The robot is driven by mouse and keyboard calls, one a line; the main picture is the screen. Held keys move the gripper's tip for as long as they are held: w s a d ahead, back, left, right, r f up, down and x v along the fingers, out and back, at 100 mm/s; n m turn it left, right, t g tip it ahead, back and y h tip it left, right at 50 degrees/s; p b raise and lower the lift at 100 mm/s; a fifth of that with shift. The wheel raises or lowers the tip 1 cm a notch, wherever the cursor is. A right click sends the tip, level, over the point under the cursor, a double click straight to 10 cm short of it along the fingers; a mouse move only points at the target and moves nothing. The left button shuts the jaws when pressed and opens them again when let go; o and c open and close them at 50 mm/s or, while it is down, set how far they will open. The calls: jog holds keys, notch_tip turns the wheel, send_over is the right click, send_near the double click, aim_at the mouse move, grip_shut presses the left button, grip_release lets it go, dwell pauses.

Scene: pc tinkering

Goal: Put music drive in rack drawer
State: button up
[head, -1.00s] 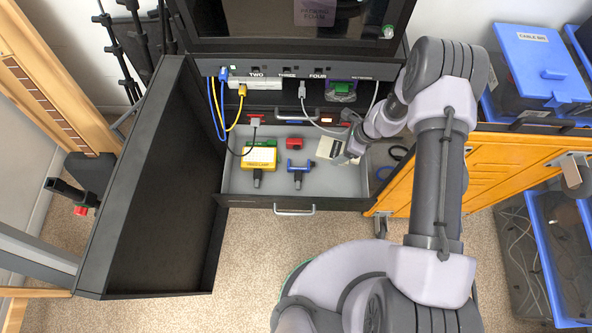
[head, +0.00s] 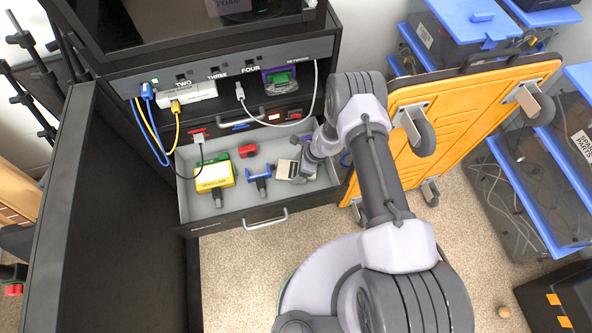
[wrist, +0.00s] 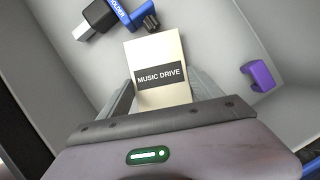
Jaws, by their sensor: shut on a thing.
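The music drive (wrist: 157,50) is a cream box with a black label reading MUSIC DRIVE. My gripper (wrist: 160,95) is shut on it, with a grey finger on each side in the wrist view. In the head view the drive (head: 287,169) shows at the right part of the open rack drawer (head: 232,211), partly hidden by my gripper (head: 299,172). The drive is within the drawer's outline; I cannot tell whether it touches the drawer floor.
The drawer also holds a yellow box (head: 212,177), a red piece (head: 247,151) and a blue-and-black holder (head: 259,178). A purple piece (wrist: 258,76) lies right of the drive. Cables hang from the rack above. An orange wheeled board (head: 465,110) stands close on the right.

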jog(key=o, duration=1.6)
jog(key=w+d+r+n+t+p, duration=0.1)
jog(key=d+r+n+p, duration=0.15)
jog(key=r, duration=1.95)
jog(key=w+d+r+n+t+p, duration=0.1)
jog(key=d+r+n+p, duration=0.2)
jog(key=r, duration=2)
jog(key=s+r+n+t, duration=0.2)
jog(key=s+r+n, duration=0.4)
jog(key=s+r, duration=0.65)
jog(key=s+d+r+n+h, duration=0.1)
jog(key=s, duration=0.3)
jog(key=s+d+r+n+t, duration=0.1)
jog(key=s+d+r, duration=0.1)
jog(key=s, duration=0.2)
jog(key=s+d+r+n+h, duration=0.1)
jog(key=s+d+r, duration=0.1)
jog(key=s, duration=0.2)
jog(key=shift+s+d+r+h, duration=0.1)
jog(key=shift+r+h, duration=0.05)
jog(key=shift+h, duration=0.15)
